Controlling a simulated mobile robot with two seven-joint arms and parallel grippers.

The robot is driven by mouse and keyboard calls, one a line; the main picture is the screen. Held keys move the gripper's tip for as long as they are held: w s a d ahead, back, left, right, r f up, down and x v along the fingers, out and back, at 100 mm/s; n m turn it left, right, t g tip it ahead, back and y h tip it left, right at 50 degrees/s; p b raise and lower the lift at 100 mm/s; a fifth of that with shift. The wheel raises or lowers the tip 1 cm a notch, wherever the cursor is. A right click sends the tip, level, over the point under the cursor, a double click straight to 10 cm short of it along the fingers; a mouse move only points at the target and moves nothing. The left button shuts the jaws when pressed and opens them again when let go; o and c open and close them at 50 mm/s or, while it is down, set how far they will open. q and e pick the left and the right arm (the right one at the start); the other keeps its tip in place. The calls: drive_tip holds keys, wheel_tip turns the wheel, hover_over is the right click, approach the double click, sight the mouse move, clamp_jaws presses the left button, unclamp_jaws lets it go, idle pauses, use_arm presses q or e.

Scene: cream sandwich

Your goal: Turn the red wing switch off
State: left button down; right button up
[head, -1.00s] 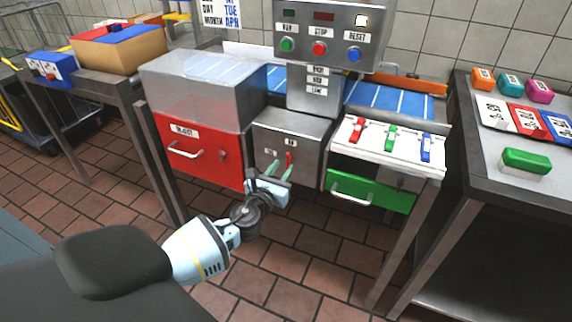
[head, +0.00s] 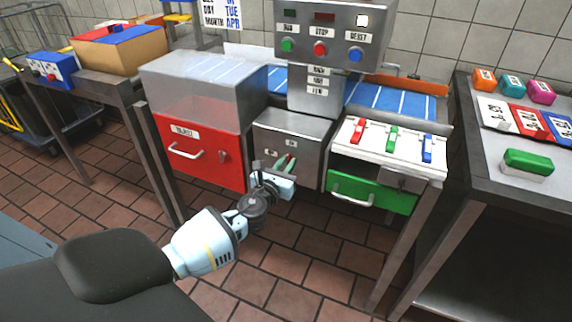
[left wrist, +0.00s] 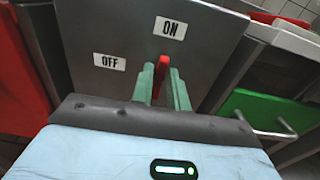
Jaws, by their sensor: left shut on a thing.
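The red wing switch (left wrist: 163,62) is on the front of a grey metal box (head: 310,134). In the left wrist view it points up toward the ON label (left wrist: 171,27), and the OFF label (left wrist: 109,62) lies to its left. My left gripper (head: 285,163) reaches the box front from below. Its green fingertips (left wrist: 163,87) are shut on the switch, one on each side. The fingers hide the lower part of the switch. My right gripper is not in view.
A red drawer front with a handle (head: 185,151) is left of the box. A green drawer (head: 371,192) with a handle is to the right, under a white panel with red, green and blue levers. A control panel (head: 330,30) stands above. The tiled floor in front is clear.

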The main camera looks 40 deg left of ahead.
use_arm(q)
drive_tip(key=shift+n, duration=0.3)
drive_tip(key=shift+a+f+n+b, duration=0.1)
drive_tip(key=shift+n+b, duration=0.3)
drive_tip(key=shift+n, duration=2.45)
drive_tip(key=shift+a+f+n+b, duration=0.1)
drive_tip(key=shift+n+b, duration=0.35)
drive_tip(key=shift+n, duration=2.45)
drive_tip(key=shift+a+f+n+b, duration=0.1)
drive_tip(key=shift+n+b, duration=0.3)
drive_tip(key=shift+n, duration=2.45)
drive_tip(key=c, duration=1.5)
unclamp_jaws()
